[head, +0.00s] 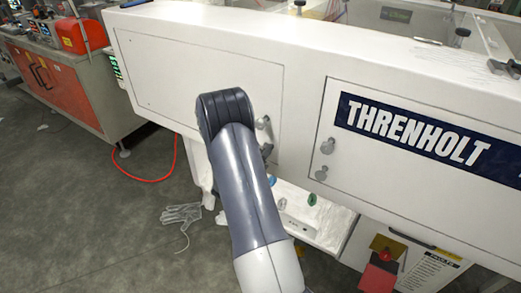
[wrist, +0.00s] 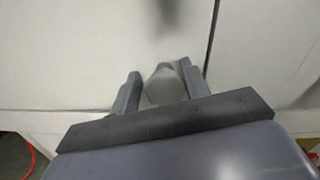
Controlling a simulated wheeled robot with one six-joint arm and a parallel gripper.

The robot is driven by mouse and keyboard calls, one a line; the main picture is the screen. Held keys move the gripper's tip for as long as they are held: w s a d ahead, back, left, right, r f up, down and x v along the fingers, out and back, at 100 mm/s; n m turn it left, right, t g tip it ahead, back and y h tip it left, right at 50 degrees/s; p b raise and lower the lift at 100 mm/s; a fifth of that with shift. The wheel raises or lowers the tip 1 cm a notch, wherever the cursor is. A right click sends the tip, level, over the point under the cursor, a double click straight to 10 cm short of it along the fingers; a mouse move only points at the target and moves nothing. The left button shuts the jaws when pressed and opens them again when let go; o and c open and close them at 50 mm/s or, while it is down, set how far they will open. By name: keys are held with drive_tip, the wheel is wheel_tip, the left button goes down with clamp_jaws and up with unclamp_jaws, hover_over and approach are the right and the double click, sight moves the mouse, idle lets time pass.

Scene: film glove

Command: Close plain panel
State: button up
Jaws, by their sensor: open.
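The plain panel (head: 170,70) is the unlabelled white panel on the left of the white machine front in the head view. It looks nearly flush, and I cannot tell whether it is fully shut. A grey round knob (head: 262,122) shows near its right edge, just past my arm. In the wrist view, my gripper (wrist: 160,69) is open, with one finger on each side of a grey knob (wrist: 165,85). The fingers look apart from the knob, with a wider gap on the left. A dark upright gap runs above and right of it. My arm hides most of the gripper in the head view.
A second panel with a dark THRENHOLT label (head: 425,130) and two grey knobs is on the right. Below is an open white ledge (head: 300,215) with small parts. A film-like glove (head: 181,213) lies on the floor. A red cable (head: 150,180) curls at left.

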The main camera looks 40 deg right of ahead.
drive_tip(key=shift+s+d, duration=0.15)
drive_tip(key=shift+s, duration=0.1)
drive_tip(key=shift+s+a, duration=0.15)
drive_tip(key=shift+a, duration=0.05)
drive_tip(key=v, duration=1)
drive_tip(key=shift+w+a+b, duration=0.2)
drive_tip(key=shift+a+b, duration=0.15)
drive_tip(key=shift+b, duration=0.05)
drive_tip(key=shift+d, duration=0.1)
